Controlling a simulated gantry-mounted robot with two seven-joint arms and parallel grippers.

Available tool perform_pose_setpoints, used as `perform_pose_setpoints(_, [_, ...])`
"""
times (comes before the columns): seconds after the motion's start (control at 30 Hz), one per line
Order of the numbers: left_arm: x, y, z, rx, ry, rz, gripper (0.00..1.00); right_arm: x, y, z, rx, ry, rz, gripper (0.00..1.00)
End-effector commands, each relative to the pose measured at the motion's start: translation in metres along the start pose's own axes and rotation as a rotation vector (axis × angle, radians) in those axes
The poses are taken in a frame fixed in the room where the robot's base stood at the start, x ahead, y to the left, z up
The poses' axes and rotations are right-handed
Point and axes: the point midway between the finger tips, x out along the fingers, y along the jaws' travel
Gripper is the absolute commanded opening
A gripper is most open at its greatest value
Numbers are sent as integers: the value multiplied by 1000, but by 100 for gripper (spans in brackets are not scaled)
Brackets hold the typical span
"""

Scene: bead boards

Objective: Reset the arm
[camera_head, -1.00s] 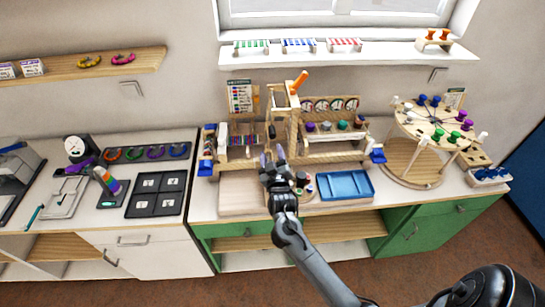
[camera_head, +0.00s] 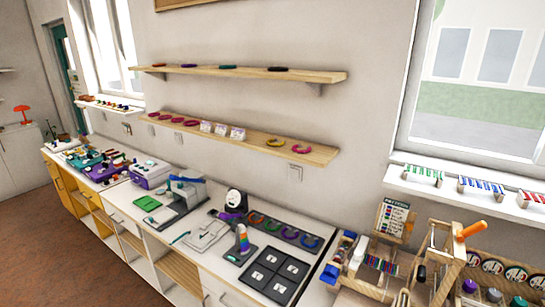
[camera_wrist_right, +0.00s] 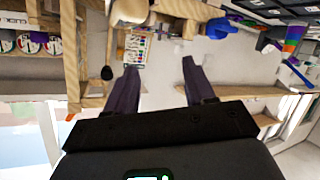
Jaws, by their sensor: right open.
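My right gripper (camera_wrist_right: 160,82) shows in the right wrist view, with its two dark fingers spread apart and nothing between them. That view is turned upside down. A colour chart card (camera_wrist_right: 137,48) and the wooden frame (camera_wrist_right: 75,50) of the bead station appear beyond the fingers. No arm of mine shows in the head view now, and my left gripper is in neither current view.
The bead station (camera_head: 440,262) stands at lower right in the head view, with an orange handle (camera_head: 470,231). Left of it on the counter are a black divided tray (camera_head: 273,275), a rainbow-striped cone (camera_head: 242,239) and a grey machine (camera_head: 183,197). Wall shelves (camera_head: 250,74) hang above.

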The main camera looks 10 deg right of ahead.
Motion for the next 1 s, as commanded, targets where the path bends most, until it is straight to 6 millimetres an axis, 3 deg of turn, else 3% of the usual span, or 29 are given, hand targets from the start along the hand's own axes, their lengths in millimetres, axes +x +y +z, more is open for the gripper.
perform_pose_setpoints(0.1, [0, 1, 0, -3, 0, 2, 0, -58, -44, 37, -2, -192, -209, 54])
perform_pose_setpoints(0.2, [0, 1, 0, -2, 0, 2, 0, -113, -72, 66, -20, -368, -344, 54])
perform_pose_setpoints(0.33, [0, 0, 0, -2, -1, 1, 0, -181, -88, 95, -59, -571, -452, 54])
perform_pose_setpoints(0.5, [0, -1, 0, 2, -1, -2, 0, -264, -88, 121, -131, -804, -527, 54])
perform_pose_setpoints(0.53, [-9, -1, -2, 3, -3, -3, 0, -274, -84, 113, -136, -823, -529, 54])
perform_pose_setpoints(0.6, [-32, -2, -9, 5, -12, -4, 0, -277, -76, 87, -131, -812, -525, 54])
perform_pose_setpoints(0.77, [-78, -5, -24, 10, -2, -8, 0, -291, -63, 48, -130, -812, -525, 54])
perform_pose_setpoints(1.0, [-153, -7, -49, 10, 1, -8, 0, -316, -38, -22, -130, -811, -525, 54])
